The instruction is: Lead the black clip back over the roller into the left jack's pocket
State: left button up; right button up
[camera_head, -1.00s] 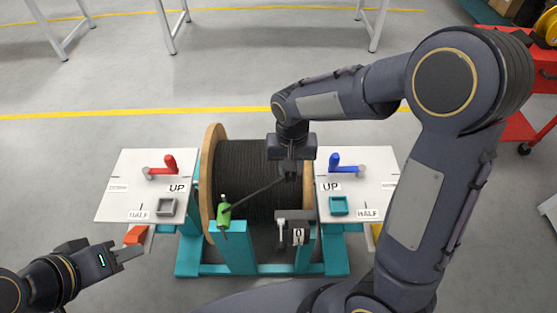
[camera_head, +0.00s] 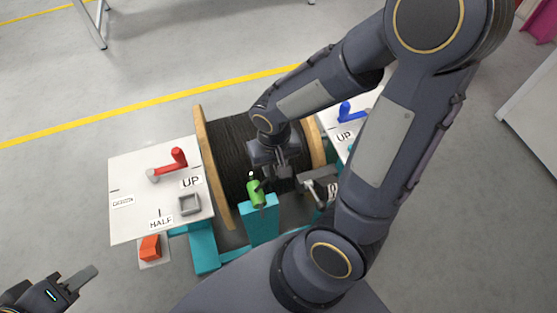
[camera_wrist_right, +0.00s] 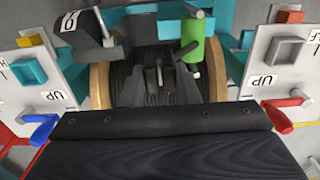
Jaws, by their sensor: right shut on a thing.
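My right gripper (camera_head: 284,174) is low over the black cable reel (camera_head: 232,140), close to the green roller (camera_head: 257,194). It is shut on a small dark piece, seemingly the black clip (camera_wrist_right: 159,72), which is mostly hidden in the head view. The roller also shows in the right wrist view (camera_wrist_right: 194,42), just beyond the fingers. The left jack's white top (camera_head: 135,190) has a red lever (camera_head: 178,158) and a grey square pocket (camera_head: 189,204), which looks empty. My left gripper (camera_head: 85,277) is at the lower left, away from everything; its finger gap is not visible.
A teal post (camera_head: 262,220) carries the roller. A dark counter with a crank (camera_head: 318,188) stands right of it. The right jack, with a blue lever (camera_head: 346,112), is partly hidden by my right arm. An orange block (camera_head: 150,248) sits at the left jack's front edge.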

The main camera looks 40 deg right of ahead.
pick_arm(q)
jog(key=shift+f+b, duration=0.35)
jog(key=shift+f, duration=0.05)
pick_arm(e)
jog(key=w+a, duration=0.3)
jog(key=a, duration=0.9)
jog(key=shift+w+a, duration=0.25)
jog(key=shift+w, duration=0.05)
